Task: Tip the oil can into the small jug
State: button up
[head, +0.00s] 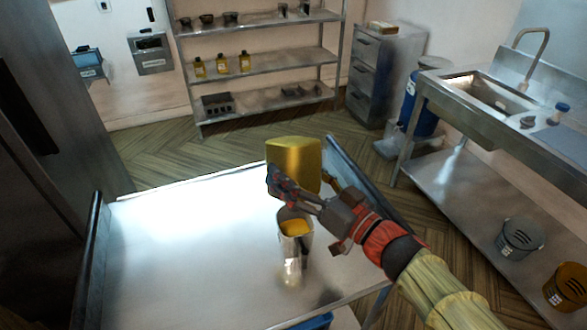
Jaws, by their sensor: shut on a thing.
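The oil can (297,155) is a golden, box-shaped can. My gripper (277,178) is shut on it and holds it above the white table top. The small jug (284,214) is a shiny metal vessel standing on the table just below the can. Yellow oil (295,228) shows inside its mouth. The can looks close above the jug's rim, and my gripper hides part of both. I cannot tell whether oil is flowing, since no stream is visible.
The table (180,250) is otherwise bare, with wide free room to the left of the jug. A metal sink bench (440,170) with buckets (520,237) on its lower shelf stands at right. A shelf rack (270,65) with yellow bottles and a drawer cabinet (375,80) stand behind.

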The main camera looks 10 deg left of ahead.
aim_at(293, 143)
jog(key=shift+r, duration=0.15)
jog(key=shift+r, duration=2.35)
jog(key=p, duration=0.2)
jog(key=shift+r+m+g+h+p, duration=0.3)
jog(key=shift+r+p, duration=0.1)
jog(key=m+g+h+p, duration=0.1)
jog(key=p, duration=0.4)
jog(key=shift+r, duration=0.15)
jog(key=m+g+h+p, duration=0.1)
jog(key=p, duration=0.4)
jog(key=shift+r, duration=0.1)
jog(key=m+g+h+p, duration=0.1)
jog(key=p, duration=0.4)
jog(key=m+g+p, duration=0.1)
jog(key=p, duration=0.4)
jog(key=shift+r+g+h+p, duration=0.3)
jog(key=shift+g+h+p, duration=0.05)
jog(key=shift+g+h, duration=0.05)
jog(key=m+g+p, duration=0.1)
jog(key=p, duration=0.5)
jog(key=m+g+h+p, duration=0.1)
jog(key=g+p, duration=0.1)
jog(key=p, duration=0.3)
jog(key=shift+r+p, duration=0.35)
jog(key=g+p, duration=0.1)
jog(key=p, duration=0.4)
jog(key=shift+r+m+g+h, duration=0.15)
jog(key=shift+m+g+h, duration=0.15)
jog(key=shift+m+h, duration=0.1)
